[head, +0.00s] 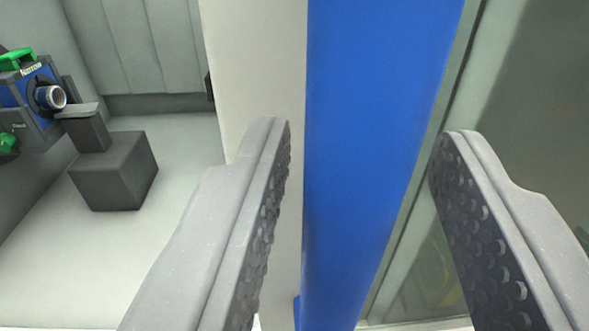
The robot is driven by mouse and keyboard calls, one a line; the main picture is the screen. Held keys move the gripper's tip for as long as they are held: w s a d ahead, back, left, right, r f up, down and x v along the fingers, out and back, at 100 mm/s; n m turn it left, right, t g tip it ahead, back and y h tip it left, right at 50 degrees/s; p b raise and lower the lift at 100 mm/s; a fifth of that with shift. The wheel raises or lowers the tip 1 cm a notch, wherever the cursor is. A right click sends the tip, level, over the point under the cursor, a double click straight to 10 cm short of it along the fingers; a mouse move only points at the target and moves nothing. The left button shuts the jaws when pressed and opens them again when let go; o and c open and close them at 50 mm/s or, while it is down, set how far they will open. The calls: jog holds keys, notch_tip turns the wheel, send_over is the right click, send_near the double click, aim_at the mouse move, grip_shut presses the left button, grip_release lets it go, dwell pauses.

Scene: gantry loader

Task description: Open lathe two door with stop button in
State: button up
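A blue vertical bar (375,120), which looks like a door handle or door edge, runs from the top to the bottom of the head view. My gripper (365,135) is open, with one finger on each side of the bar in the picture. Gaps show between the bar and both fingertips, and I cannot tell how deep the bar lies between them. A glazed grey panel (520,100) lies right of the bar and looks like the door window. No stop button shows in this view.
A pale upright strip (255,60) stands just left of the bar. Further left is a light grey enclosure interior (170,250) with a dark block (115,172) and a blue-and-grey unit (35,95) with green parts. The floor in front of the block is clear.

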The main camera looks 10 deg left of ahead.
jog(key=shift+w+d, duration=0.1)
jog(key=shift+f, duration=0.1)
jog(key=shift+s+f+b, duration=0.15)
jog(key=shift+s+b, duration=0.3)
jog(key=shift+b, duration=0.6)
jog(key=shift+s+d+b, duration=0.1)
jog(key=shift+s+b, duration=0.6)
jog(key=shift+b, duration=0.3)
jog(key=shift+s+r, duration=0.2)
jog(key=shift+s, duration=0.35)
jog(key=s+b, duration=0.7)
jog(key=s, duration=0.3)
jog(key=shift+s+d+b, duration=0.25)
jog(key=shift+s+b, duration=0.05)
